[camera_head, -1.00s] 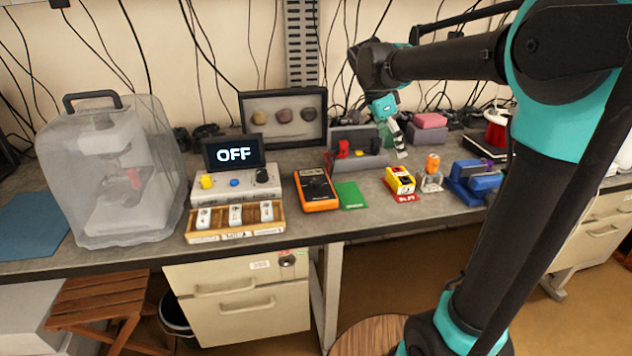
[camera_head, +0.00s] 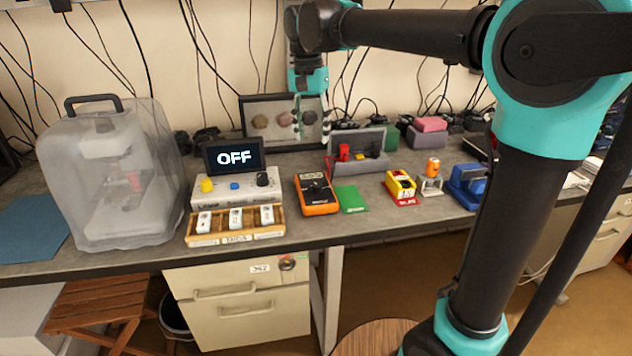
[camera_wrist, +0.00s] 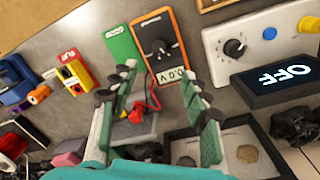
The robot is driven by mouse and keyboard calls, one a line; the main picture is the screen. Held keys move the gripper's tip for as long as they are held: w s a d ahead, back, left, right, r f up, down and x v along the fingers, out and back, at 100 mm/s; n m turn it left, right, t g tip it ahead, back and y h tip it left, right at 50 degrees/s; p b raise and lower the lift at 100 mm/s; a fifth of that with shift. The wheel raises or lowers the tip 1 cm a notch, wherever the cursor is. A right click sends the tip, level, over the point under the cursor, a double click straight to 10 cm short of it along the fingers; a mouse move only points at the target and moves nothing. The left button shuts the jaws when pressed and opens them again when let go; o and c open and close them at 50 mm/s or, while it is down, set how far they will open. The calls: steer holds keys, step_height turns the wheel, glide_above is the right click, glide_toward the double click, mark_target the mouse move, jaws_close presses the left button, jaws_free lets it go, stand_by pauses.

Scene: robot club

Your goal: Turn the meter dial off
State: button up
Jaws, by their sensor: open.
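The orange multimeter (camera_head: 318,207) lies on the bench, face up, with a black round dial (camera_head: 318,188) in its middle. In the wrist view the multimeter (camera_wrist: 177,28) shows its black dial (camera_wrist: 161,48) and a small display (camera_wrist: 171,75) that seems to read 0.0 V. My gripper (camera_head: 311,122) hangs behind and above the multimeter, in front of the framed display. In the wrist view my gripper (camera_wrist: 157,85) is open and empty, its two fingers spread to either side of the multimeter's display end, apart from the dial.
A control box (camera_head: 222,192) with a black knob and an OFF screen (camera_head: 234,156) stands left of the multimeter. A green card (camera_head: 350,199) lies to its right.

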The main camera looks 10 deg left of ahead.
mark_target(316, 184)
steer(key=f, duration=1)
steer(key=d+f, duration=0.1)
steer(key=f, duration=0.4)
steer(key=shift+s, duration=0.1)
steer(key=shift+c, duration=0.6)
jaws_close()
